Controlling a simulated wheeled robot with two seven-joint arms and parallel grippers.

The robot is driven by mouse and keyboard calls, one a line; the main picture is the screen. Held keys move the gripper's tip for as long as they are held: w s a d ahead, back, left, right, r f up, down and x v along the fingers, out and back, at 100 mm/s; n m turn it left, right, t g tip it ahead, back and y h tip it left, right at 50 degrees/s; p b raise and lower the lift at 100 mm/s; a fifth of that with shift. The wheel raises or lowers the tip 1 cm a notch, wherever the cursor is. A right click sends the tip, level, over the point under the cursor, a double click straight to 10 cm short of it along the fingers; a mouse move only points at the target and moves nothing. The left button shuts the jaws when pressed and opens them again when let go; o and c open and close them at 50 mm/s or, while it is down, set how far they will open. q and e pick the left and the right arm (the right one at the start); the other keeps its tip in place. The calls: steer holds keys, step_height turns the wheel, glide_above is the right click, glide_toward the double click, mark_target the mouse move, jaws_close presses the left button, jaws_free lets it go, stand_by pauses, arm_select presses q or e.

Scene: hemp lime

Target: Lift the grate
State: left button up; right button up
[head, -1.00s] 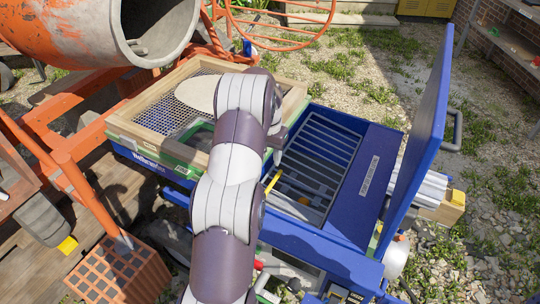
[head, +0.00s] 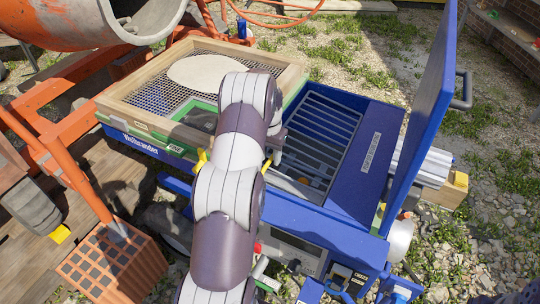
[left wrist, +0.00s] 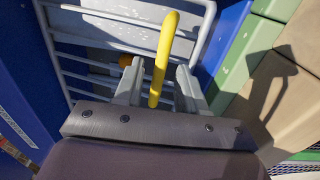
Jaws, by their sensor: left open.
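The grate (head: 322,135), a frame of grey metal bars, lies inside the opening of the blue machine (head: 373,160). It also shows beneath my gripper in the left wrist view (left wrist: 85,58). My left gripper (head: 276,152) is above the near-left side of the grate, partly hidden by my own arm. In the left wrist view my gripper (left wrist: 158,75) is open, with a yellow curved bar (left wrist: 164,45) running between its two fingers. I cannot tell whether the fingers touch the bar or how it joins the grate. My right gripper is not in view.
A raised blue lid (head: 425,120) stands at the right of the opening. A wood-framed mesh sieve (head: 150,95) sits at the left. An orange mixer (head: 75,20) is at the back left, and a perforated brick (head: 110,265) is at the front left.

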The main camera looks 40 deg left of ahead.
arm_select(q)
jaws_close()
steer(key=shift+r, duration=0.1)
